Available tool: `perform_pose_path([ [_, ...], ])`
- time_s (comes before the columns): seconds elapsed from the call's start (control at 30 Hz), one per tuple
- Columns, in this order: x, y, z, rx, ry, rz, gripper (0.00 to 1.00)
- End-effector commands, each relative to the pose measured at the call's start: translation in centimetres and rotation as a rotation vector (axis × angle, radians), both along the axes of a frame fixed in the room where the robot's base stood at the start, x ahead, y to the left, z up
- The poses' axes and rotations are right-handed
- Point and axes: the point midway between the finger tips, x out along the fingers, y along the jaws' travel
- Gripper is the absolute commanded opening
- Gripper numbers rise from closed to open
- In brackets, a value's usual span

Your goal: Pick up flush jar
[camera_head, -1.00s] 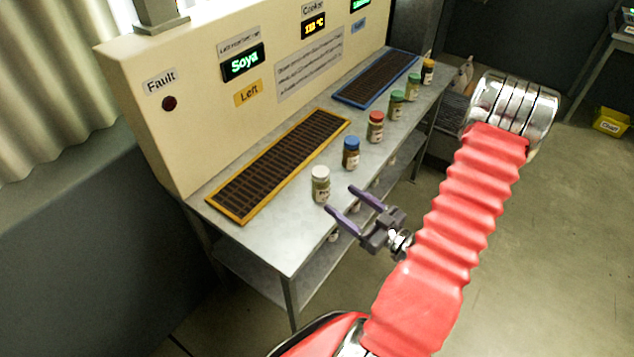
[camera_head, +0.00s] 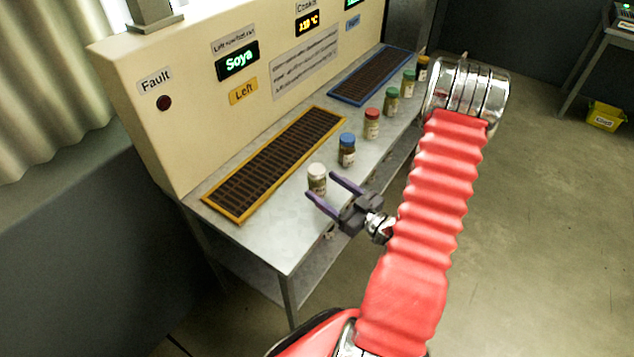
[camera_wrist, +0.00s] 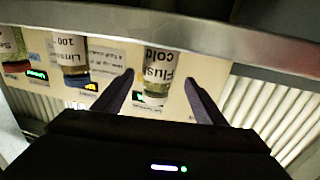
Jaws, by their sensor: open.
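The flush jar (camera_head: 317,179) has a white lid and stands upright near the front of the metal bench, the nearest jar of the row. In the wrist view the flush jar (camera_wrist: 158,75) appears upside down, its label reading "Flush cold". My gripper (camera_head: 327,184) is open, its two purple fingers pointing at the jar. In the wrist view the jar shows between the fingertips of my gripper (camera_wrist: 160,78). I cannot tell whether the fingers touch it. My red arm covers part of the bench's right side.
A blue-lidded jar (camera_head: 347,151) stands close behind the flush jar, then a red-lidded jar (camera_head: 372,124) and several more. A yellow-framed grate (camera_head: 232,214) lies left of them. The metal bench (camera_head: 262,239) has bare top in front. A yellow bin (camera_head: 606,116) stands far right.

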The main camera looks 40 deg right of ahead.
Motion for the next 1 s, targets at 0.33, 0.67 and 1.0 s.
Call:
perform_pose_path([
  [0.33,2.8,0.5,0.0,0.000,0.000,0.001,0.65],
  [0.67,2.9,0.6,0.0,0.000,0.000,0.001,0.65],
  [1.0,5.9,1.0,0.3,-0.002,-0.001,0.006,0.65],
])
